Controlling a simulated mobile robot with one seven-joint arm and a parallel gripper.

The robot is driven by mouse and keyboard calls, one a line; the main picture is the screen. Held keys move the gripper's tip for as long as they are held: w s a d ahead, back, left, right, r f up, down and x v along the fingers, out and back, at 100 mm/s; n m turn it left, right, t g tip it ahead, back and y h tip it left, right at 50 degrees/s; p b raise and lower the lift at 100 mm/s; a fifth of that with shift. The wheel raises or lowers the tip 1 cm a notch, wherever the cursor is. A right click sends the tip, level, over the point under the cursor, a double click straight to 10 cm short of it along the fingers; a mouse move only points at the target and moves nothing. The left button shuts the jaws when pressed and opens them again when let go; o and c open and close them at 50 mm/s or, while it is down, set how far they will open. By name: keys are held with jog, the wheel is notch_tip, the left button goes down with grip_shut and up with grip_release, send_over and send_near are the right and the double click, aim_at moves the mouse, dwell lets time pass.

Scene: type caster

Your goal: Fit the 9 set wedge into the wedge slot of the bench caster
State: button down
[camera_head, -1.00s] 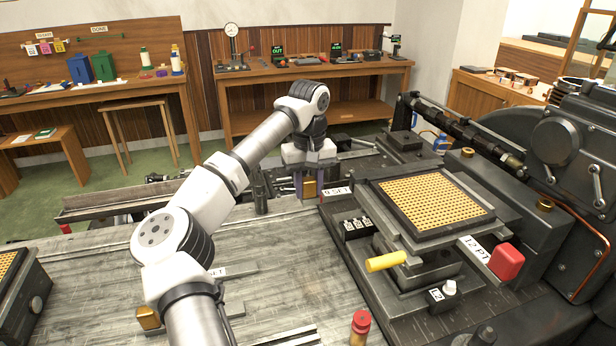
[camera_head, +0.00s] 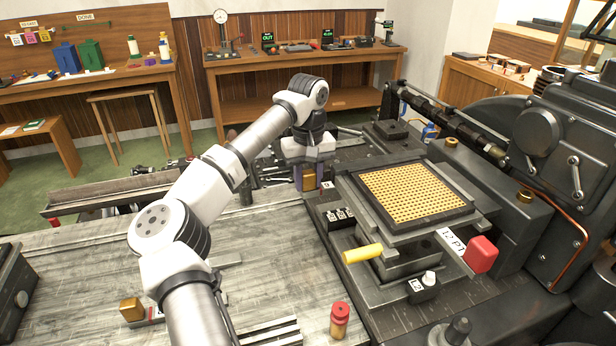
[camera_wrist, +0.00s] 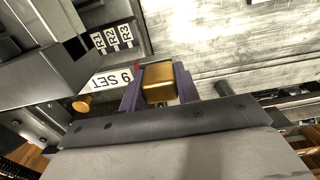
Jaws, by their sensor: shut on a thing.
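My gripper (camera_head: 309,179) is shut on the brass end block of the 9 set wedge (camera_wrist: 158,82), between two purple fingers. In the wrist view the wedge's white "9 SET" label reaches from the fingers toward the bench caster (camera_wrist: 40,95). In the head view the brass block (camera_head: 309,181) hangs at the far left corner of the bench caster (camera_head: 400,300), and only a small bit of the label shows. The wedge's leading end and the slot mouth are hidden, so how deep it sits cannot be told.
The caster carries a gold matrix grid (camera_head: 412,193), a yellow handle (camera_head: 362,253), a "12 PT" plate (camera_head: 452,241) and a red knob (camera_head: 481,254). Another brass-ended piece (camera_head: 131,309) and a red-capped bottle (camera_head: 340,320) stand on the bench. The bench middle is mostly clear.

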aim_at(308, 195)
jog(key=shift+f+b, duration=1.2)
jog(key=shift+f, duration=1.25)
jog(key=shift+f, duration=0.85)
jog(key=c, duration=0.9)
grip_release()
jog(key=shift+c, duration=0.2)
jog(key=shift+r, duration=0.1)
